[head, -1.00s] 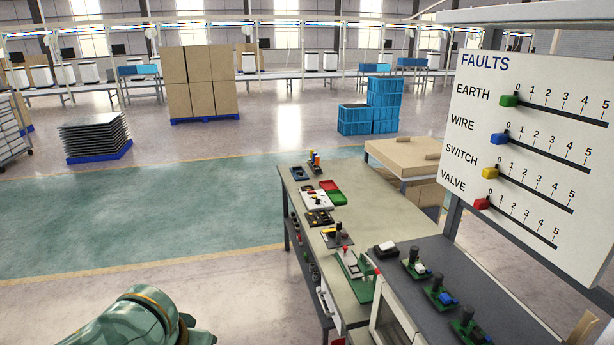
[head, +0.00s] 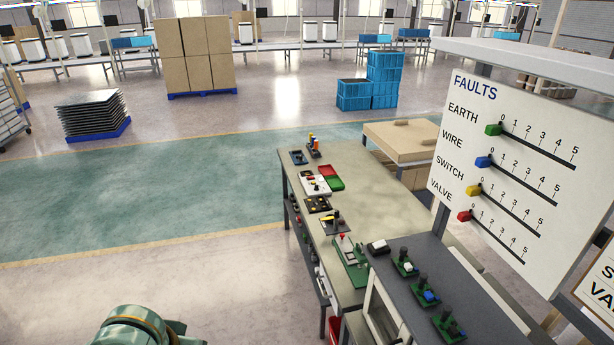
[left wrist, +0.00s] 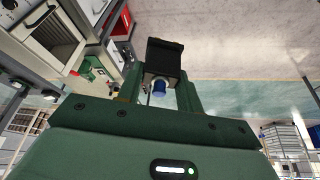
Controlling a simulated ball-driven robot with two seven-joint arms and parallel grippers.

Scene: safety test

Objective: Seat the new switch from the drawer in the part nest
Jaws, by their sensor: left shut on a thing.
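In the left wrist view my left gripper (left wrist: 160,88) is shut on a black block with a blue round end, which looks like the switch (left wrist: 165,54). It is held off any surface, above the floor. In the head view only a green link of my left arm shows at the bottom left; the gripper and switch are out of that view. A green fixture (head: 351,262) stands on the near part of the bench; I cannot tell whether it is the part nest. I cannot make out the drawer for certain. My right gripper is in neither view.
The bench (head: 345,205) carries red and green trays (head: 329,178) and small fixtures. A dark grey side top (head: 410,290) bears several green units. The FAULTS board (head: 515,165) stands at right. Blue crates (head: 383,80) stand behind. Floor left of the bench is clear.

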